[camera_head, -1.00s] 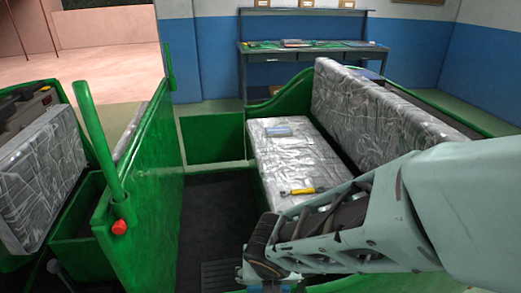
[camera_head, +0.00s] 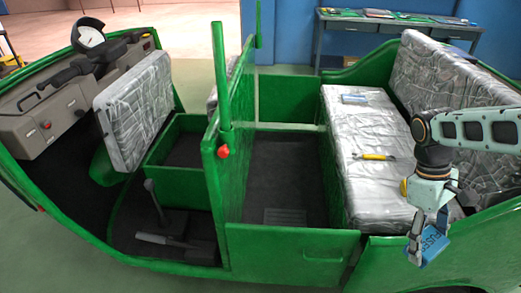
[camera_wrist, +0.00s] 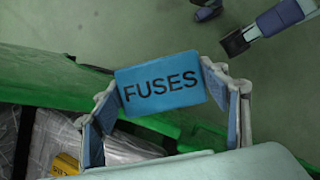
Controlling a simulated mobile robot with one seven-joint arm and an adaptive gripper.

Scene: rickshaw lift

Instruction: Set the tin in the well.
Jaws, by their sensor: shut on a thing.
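The tin is a blue box lettered FUSES (camera_wrist: 160,84); it also shows in the head view (camera_head: 434,246). My gripper (camera_head: 428,238) is shut on it, with a finger at each side, and points downward. In the wrist view my gripper (camera_wrist: 158,83) frames the tin over the green body edge and floor. In the head view the tin hangs at the vehicle's near side, right of the dark rear footwell (camera_head: 285,175). I cannot tell for sure which recess is the well; a smaller dark recess (camera_head: 186,150) lies behind the front seat.
The silver rear seat (camera_head: 360,125) carries a blue flat item (camera_head: 354,98) and a yellow-handled tool (camera_head: 377,156). A green partition with an upright post (camera_head: 220,75) separates front and rear. A low green side panel (camera_head: 290,250) edges the footwell. A workbench (camera_head: 395,22) stands behind.

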